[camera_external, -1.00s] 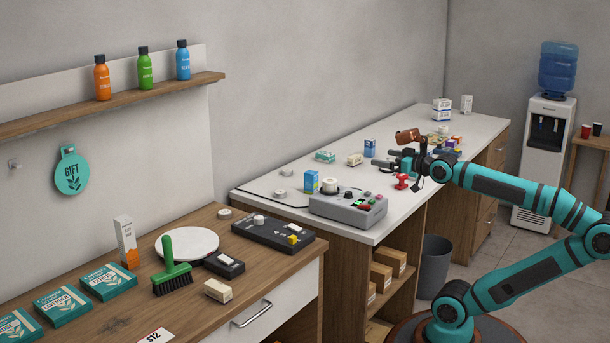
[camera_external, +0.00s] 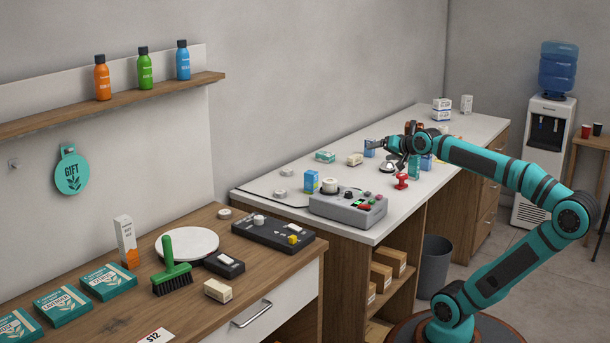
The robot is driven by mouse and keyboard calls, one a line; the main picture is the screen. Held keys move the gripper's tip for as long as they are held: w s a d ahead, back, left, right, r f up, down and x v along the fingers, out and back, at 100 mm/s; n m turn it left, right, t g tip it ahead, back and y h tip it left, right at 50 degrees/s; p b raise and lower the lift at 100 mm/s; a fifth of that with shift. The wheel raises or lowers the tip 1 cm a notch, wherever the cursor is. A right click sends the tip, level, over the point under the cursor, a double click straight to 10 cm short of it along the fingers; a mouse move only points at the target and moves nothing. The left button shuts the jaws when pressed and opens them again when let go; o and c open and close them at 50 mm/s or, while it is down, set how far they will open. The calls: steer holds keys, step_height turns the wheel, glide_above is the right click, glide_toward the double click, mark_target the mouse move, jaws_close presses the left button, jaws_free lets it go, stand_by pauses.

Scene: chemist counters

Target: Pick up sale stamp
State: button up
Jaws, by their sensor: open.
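A small red stamp (camera_external: 401,181), likely the sale stamp, stands upright on the white counter (camera_external: 262,188), behind the grey control box. My gripper (camera_external: 376,146) is above the counter, up and to the left of the stamp in the picture. It is apart from the stamp, pointing left, with open jaws. I see nothing held, though its fingertips are small and overlap the view of a blue box (camera_external: 369,153).
The grey control box (camera_external: 347,208) stands in front of the stamp. A silver dome-shaped thing (camera_external: 387,167) and a teal item (camera_external: 414,168) are close behind it. A cream block (camera_external: 355,160) lies left of them. The counter's front edge is near the stamp.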

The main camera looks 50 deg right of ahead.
steer(key=w+d+f+m+g, duration=0.1)
steer(key=w+d+m+g, duration=0.2)
steer(key=d+m, duration=0.45)
steer(key=m+g+y, duration=0.3)
steer(key=m+g, duration=0.4)
steer(key=m, duration=1)
glide_toward(404, 175)
steer(key=x, duration=1.2)
steer(key=shift+w+a+f, duration=0.1)
steer(key=shift+a+f, duration=0.1)
steer(key=shift+f, duration=0.05)
steer(key=c, duration=1)
steer(key=shift+c, duration=0.3)
steer(key=shift+r, duration=0.15)
